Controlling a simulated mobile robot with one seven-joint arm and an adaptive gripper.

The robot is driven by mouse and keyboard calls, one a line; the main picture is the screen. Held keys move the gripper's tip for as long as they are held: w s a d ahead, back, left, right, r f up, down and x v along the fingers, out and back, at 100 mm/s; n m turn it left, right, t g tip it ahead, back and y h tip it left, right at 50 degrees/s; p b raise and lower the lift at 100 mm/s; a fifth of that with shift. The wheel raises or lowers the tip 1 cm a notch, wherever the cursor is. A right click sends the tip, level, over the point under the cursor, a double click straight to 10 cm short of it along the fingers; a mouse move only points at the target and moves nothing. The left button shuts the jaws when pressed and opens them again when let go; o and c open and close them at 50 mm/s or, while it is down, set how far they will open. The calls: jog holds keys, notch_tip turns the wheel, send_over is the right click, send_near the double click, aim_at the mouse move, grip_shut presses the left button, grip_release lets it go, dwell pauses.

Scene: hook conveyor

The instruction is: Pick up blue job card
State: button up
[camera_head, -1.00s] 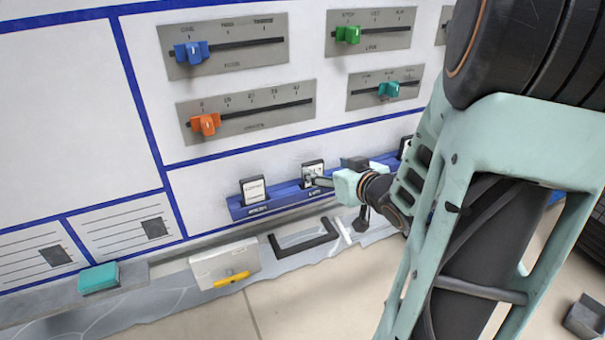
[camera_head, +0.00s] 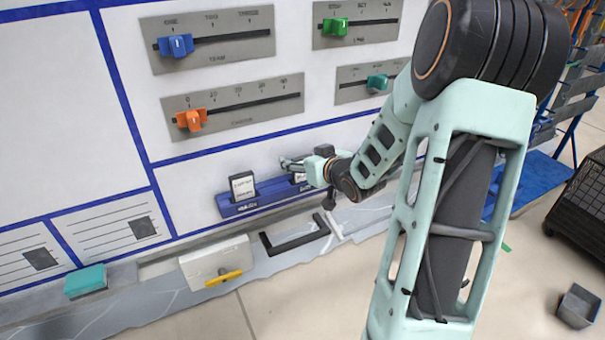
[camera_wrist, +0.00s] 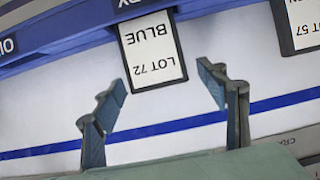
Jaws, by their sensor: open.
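The blue job card (camera_wrist: 150,52) is a white card in a dark frame, printed "LOT 72 BLUE". It appears upside down in the wrist view, its frame held in the blue rail (camera_wrist: 70,22). My gripper (camera_wrist: 162,82) is open, with one finger to each side of the card's free edge and visible gaps; its depth from the card is unclear. In the head view my gripper (camera_head: 290,164) is at the card rail, just above the blue card (camera_head: 299,178), which my arm partly hides.
A second card (camera_wrist: 303,22), "LOT 57", stands beside it in the rail; it also shows in the head view (camera_head: 242,187). Slider panels (camera_head: 232,108) are on the board above.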

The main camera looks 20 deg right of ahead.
jog(key=shift+c, duration=0.6)
jog(key=c, duration=1.1)
jog(key=shift+c, duration=0.2)
jog(key=shift+r, duration=0.1)
